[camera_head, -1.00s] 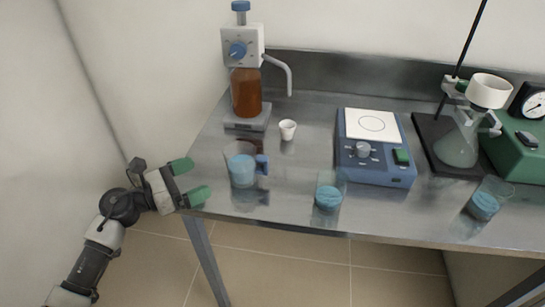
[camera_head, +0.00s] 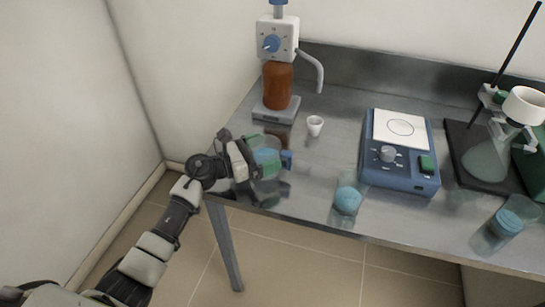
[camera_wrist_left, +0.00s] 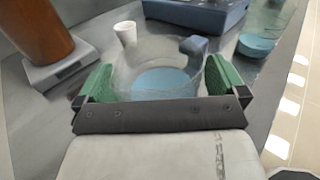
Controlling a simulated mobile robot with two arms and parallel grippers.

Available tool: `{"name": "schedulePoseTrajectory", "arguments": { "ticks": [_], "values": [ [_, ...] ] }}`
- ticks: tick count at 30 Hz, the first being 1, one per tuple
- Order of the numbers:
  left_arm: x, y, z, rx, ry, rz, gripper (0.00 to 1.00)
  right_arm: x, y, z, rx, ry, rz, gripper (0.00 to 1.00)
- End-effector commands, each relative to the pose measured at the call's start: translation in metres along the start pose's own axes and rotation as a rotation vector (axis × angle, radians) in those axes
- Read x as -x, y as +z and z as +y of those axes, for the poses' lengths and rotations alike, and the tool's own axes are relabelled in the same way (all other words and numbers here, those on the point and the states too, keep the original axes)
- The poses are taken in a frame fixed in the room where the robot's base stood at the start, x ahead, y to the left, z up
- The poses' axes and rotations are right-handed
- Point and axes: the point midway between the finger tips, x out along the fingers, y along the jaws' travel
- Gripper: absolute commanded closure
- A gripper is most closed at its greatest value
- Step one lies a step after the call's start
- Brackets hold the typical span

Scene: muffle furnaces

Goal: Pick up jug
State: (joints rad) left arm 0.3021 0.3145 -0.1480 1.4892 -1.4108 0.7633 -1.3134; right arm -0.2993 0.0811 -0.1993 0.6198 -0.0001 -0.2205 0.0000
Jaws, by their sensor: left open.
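The jug (camera_head: 267,157) is a clear vessel with blue liquid and a blue handle on its right side. It stands upright near the left front corner of the metal bench. My left gripper (camera_head: 258,156) is at the jug, with its green-padded fingers open on either side of it. In the left wrist view the jug (camera_wrist_left: 160,84) sits between the two green pads, and its handle (camera_wrist_left: 193,46) points away to the right. Gaps seem to remain at the pads; contact is hard to tell. The gripper partly hides the jug in the head view. My right gripper is not in view.
A pump dispenser on a brown bottle (camera_head: 278,84) stands behind the jug, with a small white cup (camera_head: 314,125) nearby. A clear beaker with blue liquid (camera_head: 347,200) and a blue hotplate (camera_head: 400,152) are to the right. The bench front edge is close.

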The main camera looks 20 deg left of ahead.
Motion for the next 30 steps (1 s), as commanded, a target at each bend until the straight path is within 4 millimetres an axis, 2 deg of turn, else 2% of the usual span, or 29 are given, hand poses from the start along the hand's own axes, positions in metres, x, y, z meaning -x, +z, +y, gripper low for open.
{"name": "schedulePoseTrajectory", "arguments": {
  "ticks": [7, 8, 18, 21, 30],
  "values": [
    [-0.0022, -0.0008, 0.0, 0.0, 0.001, 0.001, 0.0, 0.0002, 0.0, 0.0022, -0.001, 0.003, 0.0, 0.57],
    [-0.0022, -0.0008, 0.0, 0.0, 0.001, 0.001, 0.03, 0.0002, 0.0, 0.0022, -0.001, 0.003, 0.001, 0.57],
    [-0.0019, -0.0006, 0.0001, 0.0, 0.001, 0.0, 0.55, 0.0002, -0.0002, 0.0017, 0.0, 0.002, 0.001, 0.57],
    [-0.002, 0.0004, 0.0002, 0.0, 0.001, -0.001, 0.68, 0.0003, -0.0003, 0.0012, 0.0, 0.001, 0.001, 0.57],
    [-0.0018, 0.0035, 0.0006, -0.002, 0.001, -0.002, 0.68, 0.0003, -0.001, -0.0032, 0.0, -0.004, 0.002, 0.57]
  ]
}}
